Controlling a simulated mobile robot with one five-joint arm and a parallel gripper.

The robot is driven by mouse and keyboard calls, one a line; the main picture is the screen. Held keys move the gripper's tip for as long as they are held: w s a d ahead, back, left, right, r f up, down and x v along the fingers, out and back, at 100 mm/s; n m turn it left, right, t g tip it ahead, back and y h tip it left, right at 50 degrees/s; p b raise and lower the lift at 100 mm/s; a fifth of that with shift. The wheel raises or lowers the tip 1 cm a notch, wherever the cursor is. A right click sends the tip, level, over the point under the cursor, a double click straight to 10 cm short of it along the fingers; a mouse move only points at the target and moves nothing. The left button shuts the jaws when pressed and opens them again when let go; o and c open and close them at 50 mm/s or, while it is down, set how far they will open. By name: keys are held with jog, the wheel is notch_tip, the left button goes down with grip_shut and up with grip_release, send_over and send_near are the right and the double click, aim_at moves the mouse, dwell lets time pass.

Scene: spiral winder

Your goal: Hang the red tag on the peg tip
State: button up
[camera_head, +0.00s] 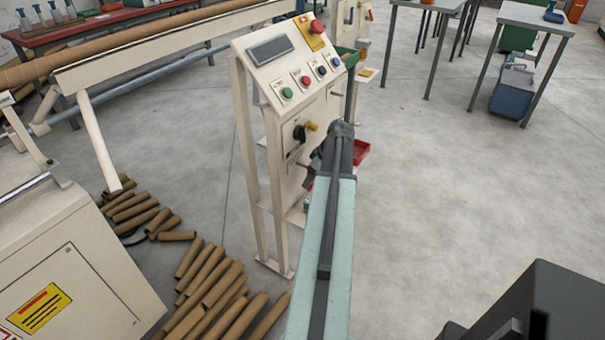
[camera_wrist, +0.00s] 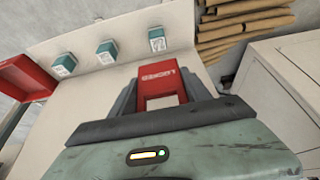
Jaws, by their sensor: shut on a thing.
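In the wrist view my gripper (camera_wrist: 162,92) is shut on the red tag (camera_wrist: 157,73), which has white lettering that reads upside down. The tag sticks out beyond the fingers in front of a pale panel. In the head view my gripper (camera_head: 315,170) is partly hidden behind my arm, close to the control stand's front. I cannot make out the tag there. A small yellow piece (camera_head: 312,126), possibly the peg tip, sticks out beside a black rotary switch (camera_head: 299,133) on the stand, above my gripper. I cannot identify the peg in the wrist view.
The cream control stand (camera_head: 285,75) has coloured buttons and a red stop knob. A red tray (camera_head: 361,152) sits beside it. Cardboard tubes (camera_head: 212,285) lie on the floor at lower left, near a cream cabinet (camera_head: 75,270).

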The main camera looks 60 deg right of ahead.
jog(key=shift+w+f+b, duration=0.2)
jog(key=shift+w+f, duration=0.05)
jog(key=shift+w, duration=0.85)
jog(key=shift+w+f+b, duration=0.2)
jog(key=shift+w, duration=0.9)
jog(key=o, duration=1.4)
jog(key=shift+r, duration=0.15)
jog(key=shift+r, duration=0.1)
jog(key=s+p, duration=0.1)
jog(key=s, duration=1.1)
jog(key=shift+s+r, duration=0.25)
jog(key=shift+r, duration=0.2)
